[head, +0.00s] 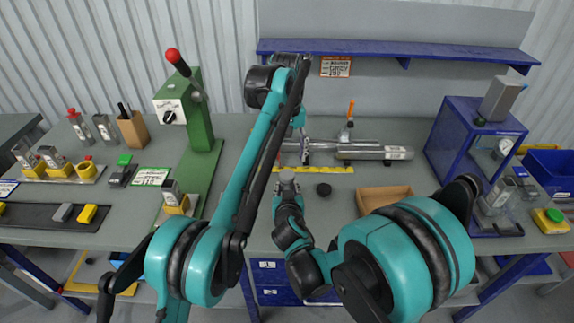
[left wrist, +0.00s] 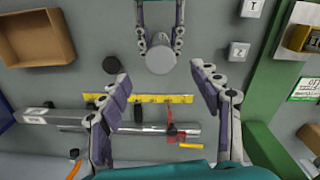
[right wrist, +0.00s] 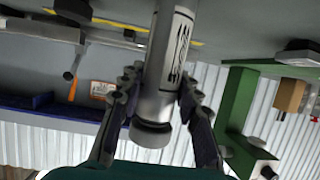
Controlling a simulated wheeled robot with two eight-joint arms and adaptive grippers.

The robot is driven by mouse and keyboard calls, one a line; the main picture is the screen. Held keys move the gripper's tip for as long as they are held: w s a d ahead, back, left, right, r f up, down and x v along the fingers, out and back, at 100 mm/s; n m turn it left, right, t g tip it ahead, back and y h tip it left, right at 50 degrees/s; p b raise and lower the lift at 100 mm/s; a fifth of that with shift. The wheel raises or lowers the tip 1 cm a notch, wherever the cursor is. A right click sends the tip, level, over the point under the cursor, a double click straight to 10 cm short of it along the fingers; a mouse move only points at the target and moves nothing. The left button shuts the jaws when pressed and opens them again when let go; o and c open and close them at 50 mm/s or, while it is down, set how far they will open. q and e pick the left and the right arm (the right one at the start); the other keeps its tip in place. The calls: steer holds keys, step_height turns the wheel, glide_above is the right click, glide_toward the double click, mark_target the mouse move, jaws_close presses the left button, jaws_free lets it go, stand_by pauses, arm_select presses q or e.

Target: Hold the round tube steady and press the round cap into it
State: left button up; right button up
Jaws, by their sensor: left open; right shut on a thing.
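My right gripper (right wrist: 160,85) is shut on a silver round tube (right wrist: 172,50) with dark lettering. In the head view the tube (head: 287,176) stands above the right gripper (head: 287,188). The left wrist view shows its end as a plain grey disc (left wrist: 160,60); I cannot tell whether that end is open or closed. My left gripper (left wrist: 160,78) is open and empty, facing the tube end, apart from it. A black round cap (head: 324,188) lies on the table right of the tube.
A yellow ruler (head: 325,170) lies behind the cap, before a long silver bar (head: 375,148) and an orange-handled clamp (head: 350,110). An open cardboard box (head: 384,193) is on the right. A green press (head: 200,135) stands left, a blue frame (head: 455,140) right.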

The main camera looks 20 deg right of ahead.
mark_target(287, 174)
arm_select(q)
steer(key=shift+r, duration=0.55)
steer(key=c, duration=0.5)
steer(key=shift+r+m, duration=0.35)
steer(key=shift+m, duration=0.25)
jaws_close()
steer(key=shift+f, duration=3)
